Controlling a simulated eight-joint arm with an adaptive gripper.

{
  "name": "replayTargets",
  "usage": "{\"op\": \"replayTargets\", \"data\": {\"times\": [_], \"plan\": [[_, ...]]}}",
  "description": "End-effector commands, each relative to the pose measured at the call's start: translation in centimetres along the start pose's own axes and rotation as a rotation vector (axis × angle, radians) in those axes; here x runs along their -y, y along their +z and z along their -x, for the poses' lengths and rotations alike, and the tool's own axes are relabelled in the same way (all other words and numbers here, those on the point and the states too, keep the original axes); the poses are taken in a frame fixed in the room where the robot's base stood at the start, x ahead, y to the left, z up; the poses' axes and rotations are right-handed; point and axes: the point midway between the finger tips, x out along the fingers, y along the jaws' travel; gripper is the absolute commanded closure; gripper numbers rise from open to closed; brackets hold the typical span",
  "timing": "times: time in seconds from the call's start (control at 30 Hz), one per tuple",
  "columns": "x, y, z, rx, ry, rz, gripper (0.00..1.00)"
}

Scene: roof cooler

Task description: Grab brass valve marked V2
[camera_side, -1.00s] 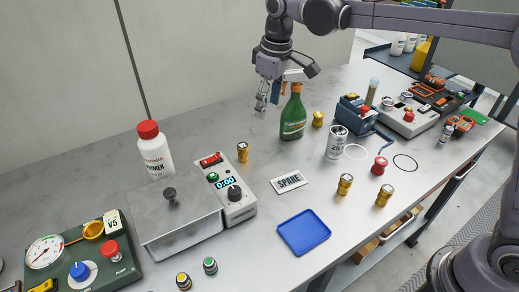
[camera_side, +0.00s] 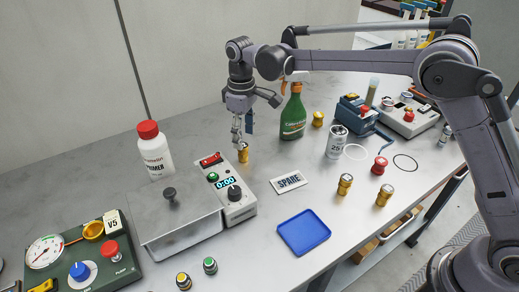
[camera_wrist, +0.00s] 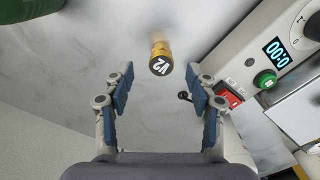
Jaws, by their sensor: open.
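The brass valve marked V2 (camera_wrist: 161,58) stands on the table in the wrist view, its dark top with white lettering facing the camera. It also shows in the side view (camera_side: 243,154), behind the device with the 0:00 display. My gripper (camera_wrist: 160,82) is open and empty, its blue-padded fingers spread left and right with the valve ahead of the gap between them. In the side view my gripper (camera_side: 241,143) hangs just above and beside the valve.
The timer device (camera_side: 235,194) stands close beside the valve, with a red switch (camera_wrist: 228,97) near the right finger. A green bottle (camera_side: 293,115) stands to the right. Other brass valves (camera_side: 345,184), a SPARE label (camera_side: 289,182) and a blue tray (camera_side: 304,232) lie farther forward.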

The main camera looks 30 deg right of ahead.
Motion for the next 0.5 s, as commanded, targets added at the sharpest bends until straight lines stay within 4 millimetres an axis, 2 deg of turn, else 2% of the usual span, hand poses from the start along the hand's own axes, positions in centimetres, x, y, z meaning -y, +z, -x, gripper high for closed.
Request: {"op": "replayTargets", "data": {"times": [0.3,0.5], "plan": [[0.2,-0.3,-4.0,-0.001,0.000,0.000,0.43],[0.2,-0.3,-5.1,-0.001,0.000,0.000,0.43]]}}
